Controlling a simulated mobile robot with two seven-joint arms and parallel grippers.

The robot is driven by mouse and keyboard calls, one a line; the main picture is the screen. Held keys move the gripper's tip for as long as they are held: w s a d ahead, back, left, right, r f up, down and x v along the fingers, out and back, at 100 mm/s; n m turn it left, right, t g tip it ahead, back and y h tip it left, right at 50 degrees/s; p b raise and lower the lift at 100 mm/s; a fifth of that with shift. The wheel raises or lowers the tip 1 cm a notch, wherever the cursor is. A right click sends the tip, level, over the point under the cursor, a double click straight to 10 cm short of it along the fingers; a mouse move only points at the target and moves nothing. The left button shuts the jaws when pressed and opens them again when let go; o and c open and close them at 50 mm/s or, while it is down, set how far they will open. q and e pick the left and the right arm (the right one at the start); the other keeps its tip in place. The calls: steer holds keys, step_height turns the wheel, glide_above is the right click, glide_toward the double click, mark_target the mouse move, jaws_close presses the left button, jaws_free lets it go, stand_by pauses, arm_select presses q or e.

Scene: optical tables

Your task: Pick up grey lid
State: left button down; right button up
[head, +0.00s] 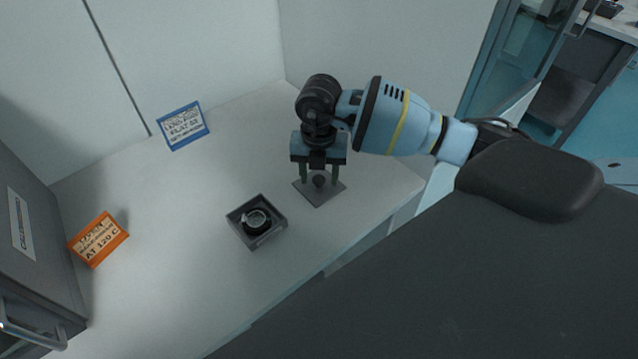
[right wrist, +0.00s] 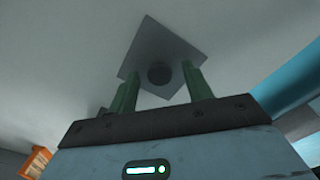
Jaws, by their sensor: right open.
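The grey lid (head: 325,196) is a flat square plate with a round dark knob on top, lying on the white table in the head view. It also shows in the right wrist view (right wrist: 160,48), where the knob appears between the two fingers. My right gripper (head: 319,180) points down over the lid, open, with its fingers on either side of the knob. I cannot tell whether the fingers touch the knob; a gap shows on both sides in the right wrist view. My left gripper is not in view.
An open grey square box (head: 237,236) with a round item inside stands left of the lid. A blue sign (head: 183,126) and an orange sign (head: 98,240) stand further left. A grey oven-like cabinet (head: 28,245) is at the far left. White walls close the back.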

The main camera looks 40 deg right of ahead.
mark_target(319, 178)
steer(key=c, duration=1)
steer(key=shift+c, duration=0.2)
steer(key=shift+r, duration=0.15)
steer(key=shift+r, duration=0.5)
step_height(319, 178, up, 2)
steer(key=shift+r, duration=0.1)
steer(key=s+a, duration=0.3)
steer(key=a, duration=0.1)
steer(key=s+a+r, duration=0.1)
steer(key=s+a, duration=0.2)
steer(key=a, duration=0.1)
steer(key=s+a, duration=0.3)
steer(key=a, duration=0.2)
steer(key=shift+s+r, duration=0.2)
steer(key=shift+r, duration=0.1)
